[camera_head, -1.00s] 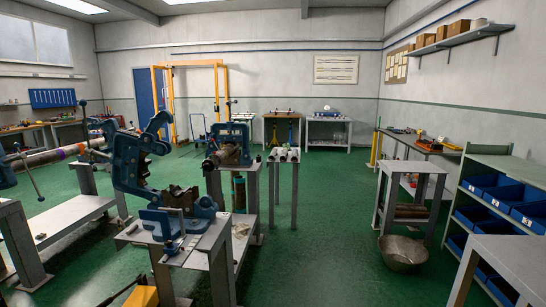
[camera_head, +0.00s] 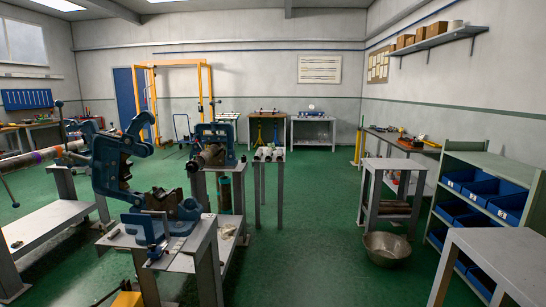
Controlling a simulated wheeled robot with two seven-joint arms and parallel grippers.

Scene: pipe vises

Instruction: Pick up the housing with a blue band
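Several small pale cylindrical pieces (camera_head: 269,153) lie side by side on a narrow stand (camera_head: 269,165) near the middle. They are too small to tell whether any is a housing or has a blue band. A large blue pipe vise (camera_head: 113,165) stands on the near left bench, its upper frame tilted up. A second blue vise (camera_head: 220,139) behind it has a grey pipe end (camera_head: 203,157) at its front. Neither of my grippers is in view.
A metal bowl (camera_head: 386,250) sits on the floor by a grey table (camera_head: 392,166). A shelf with blue bins (camera_head: 474,189) and a near grey table (camera_head: 503,252) stand at the right. The green floor (camera_head: 315,235) in the middle is clear.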

